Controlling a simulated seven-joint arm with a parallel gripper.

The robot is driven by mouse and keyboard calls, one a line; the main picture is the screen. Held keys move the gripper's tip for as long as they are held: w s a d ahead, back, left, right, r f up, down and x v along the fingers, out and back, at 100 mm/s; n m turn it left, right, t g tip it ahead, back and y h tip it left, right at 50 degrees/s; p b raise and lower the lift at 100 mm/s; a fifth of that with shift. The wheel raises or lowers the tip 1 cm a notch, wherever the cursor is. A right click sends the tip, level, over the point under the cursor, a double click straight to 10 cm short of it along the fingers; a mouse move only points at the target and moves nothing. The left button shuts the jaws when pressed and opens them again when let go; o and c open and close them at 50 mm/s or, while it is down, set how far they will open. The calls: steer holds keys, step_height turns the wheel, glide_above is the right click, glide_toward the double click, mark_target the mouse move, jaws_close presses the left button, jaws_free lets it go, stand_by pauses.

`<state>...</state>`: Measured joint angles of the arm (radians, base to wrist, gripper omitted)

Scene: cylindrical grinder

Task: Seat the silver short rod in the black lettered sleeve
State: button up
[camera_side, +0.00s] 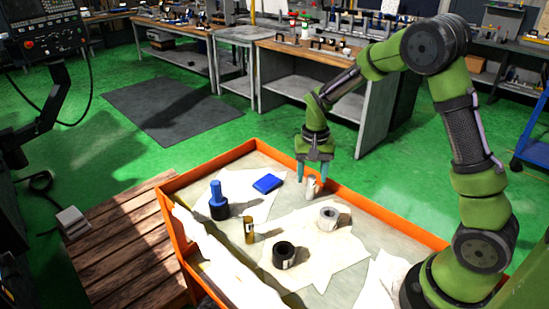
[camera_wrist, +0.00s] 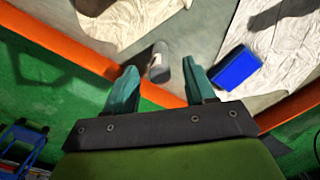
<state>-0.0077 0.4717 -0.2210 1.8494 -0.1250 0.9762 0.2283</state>
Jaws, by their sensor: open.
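The silver short rod (camera_side: 310,188) stands on the tray near its far edge in the side view. It also shows in the wrist view (camera_wrist: 161,62), ahead of and between the finger tips. My gripper (camera_side: 313,177) is open, pointing down at the rod; in the wrist view its teal fingers (camera_wrist: 160,77) are spread and nothing is held. I cannot tell how far the tips are above the rod's base. A black sleeve (camera_side: 277,257) with a pale mark on its side stands upright with its hole open at the tray's near middle. Its lettering is too small to read.
A grey sleeve (camera_side: 322,224) stands between rod and black sleeve. A brass rod (camera_side: 249,232) stands left of the black sleeve. A blue rod (camera_side: 216,191) stands in a dark base; a blue block (camera_side: 268,183) lies behind. Orange walls (camera_side: 375,206) edge the tray.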

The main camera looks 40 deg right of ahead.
steer(key=shift+f, duration=0.9)
steer(key=shift+c, duration=0.3)
jaws_close()
steer(key=shift+r, duration=0.1)
